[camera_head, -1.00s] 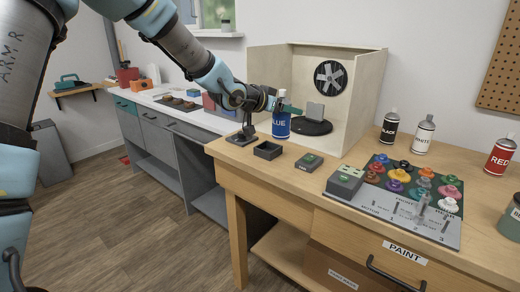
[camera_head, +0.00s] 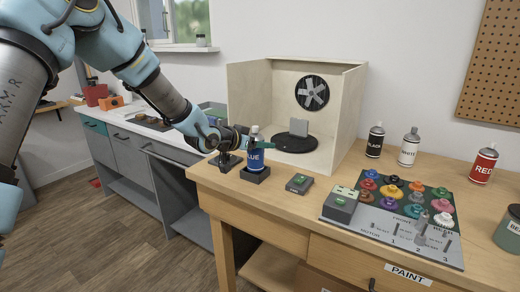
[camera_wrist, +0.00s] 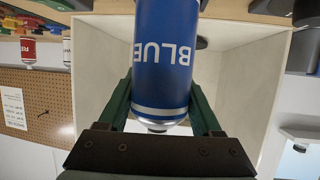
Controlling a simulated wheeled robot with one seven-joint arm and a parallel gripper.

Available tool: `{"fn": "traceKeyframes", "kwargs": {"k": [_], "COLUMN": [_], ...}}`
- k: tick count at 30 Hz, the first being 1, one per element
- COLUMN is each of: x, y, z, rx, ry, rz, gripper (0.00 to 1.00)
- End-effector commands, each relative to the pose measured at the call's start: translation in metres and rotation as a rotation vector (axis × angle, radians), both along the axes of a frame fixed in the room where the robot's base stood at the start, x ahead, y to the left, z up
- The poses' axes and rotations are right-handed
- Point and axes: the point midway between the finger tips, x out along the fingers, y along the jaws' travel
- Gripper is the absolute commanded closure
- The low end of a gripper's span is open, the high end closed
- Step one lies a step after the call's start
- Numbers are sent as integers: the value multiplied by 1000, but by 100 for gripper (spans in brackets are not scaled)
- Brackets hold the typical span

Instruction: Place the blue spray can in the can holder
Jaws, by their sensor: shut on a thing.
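The blue spray can (camera_head: 256,160), lettered BLUE, is upright at the left end of the wooden bench. My gripper (camera_head: 259,145) is shut on its upper part from the left. In the wrist view the blue can (camera_wrist: 165,55) appears upside down between the two green fingers of my gripper (camera_wrist: 161,102). The can holder (camera_head: 254,175) is a small black square cup on the bench. The can's lower end is at the holder's opening and seems to be within its rim. I cannot tell whether the can touches the bottom.
An open wooden booth (camera_head: 345,120) with a fan and a dark turntable (camera_head: 294,143) stands right behind the can. A small grey box (camera_head: 299,183) lies right of the holder. Black, white and red cans stand farther right, behind a panel of coloured knobs (camera_head: 400,215).

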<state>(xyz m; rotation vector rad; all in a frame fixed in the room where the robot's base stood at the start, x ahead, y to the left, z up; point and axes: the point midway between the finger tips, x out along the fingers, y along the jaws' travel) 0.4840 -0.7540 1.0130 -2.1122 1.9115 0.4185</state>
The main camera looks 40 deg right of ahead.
Motion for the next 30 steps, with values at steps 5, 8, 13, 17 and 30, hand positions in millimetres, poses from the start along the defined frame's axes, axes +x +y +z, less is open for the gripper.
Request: {"fn": "traceKeyframes", "kwargs": {"k": [5, 8, 13, 17, 30], "x": [0, 0, 0, 0, 0], "y": [0, 0, 0, 0, 9], "z": [-22, -23, -23, -23, -19], "rx": [1, 0, 1, 1, -1], "ry": [2, 1, 1, 1, -1], "rz": [0, 0, 0, 0, 1], "gripper": [100, 100, 25, 10, 4]}}
